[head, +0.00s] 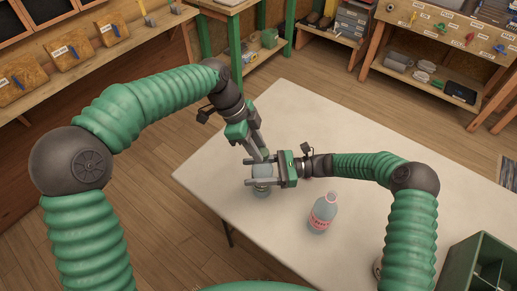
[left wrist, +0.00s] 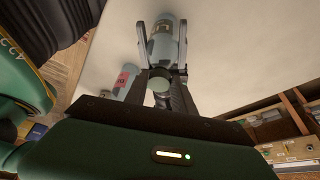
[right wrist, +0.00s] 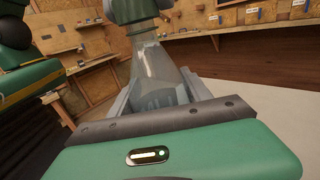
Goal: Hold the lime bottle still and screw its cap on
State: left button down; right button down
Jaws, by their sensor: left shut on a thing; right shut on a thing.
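The lime bottle (head: 262,188), a clear grey-blue bottle with a yellow-lettered label (left wrist: 163,42), stands upright near the table's left part. My right gripper (head: 262,172) is shut on the bottle's body from the right; the right wrist view shows the clear bottle (right wrist: 160,78) between its fingers. My left gripper (head: 258,157) is directly above, pointing down. In the left wrist view its fingers close around a small round grey-green cap (left wrist: 160,86) in line with the bottle's top. Whether the cap is seated on the neck is hidden by the fingers.
A second clear bottle with a red label (head: 322,213) stands on the pale table (head: 300,120), right of the lime bottle. A green divided crate (head: 478,268) is at the lower right. The table's far part is clear. Shelves and workbenches stand beyond.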

pick_arm(q)
jog(key=m, duration=0.2)
jog(key=w+m+g, duration=0.1)
jog(key=m, duration=0.1)
jog(key=m+g+y, duration=0.1)
jog(key=m, duration=0.2)
jog(key=shift+w+d+f, duration=0.15)
jog(key=shift+d+f, duration=0.05)
jog(key=shift+d, duration=0.1)
jog(key=m, duration=0.1)
jog(key=m+g+y, duration=0.1)
jog(key=m, duration=0.2)
jog(key=shift+w+d+m+y, duration=0.15)
jog(key=shift+d+m+y, duration=0.1)
jog(key=shift+m+y, duration=0.15)
jog(key=shift+d+r+m+g+y, duration=0.15)
jog(key=shift+m+g+y, duration=0.3)
jog(key=shift+m, duration=0.75)
jog(key=c, duration=1.1)
grip_release()
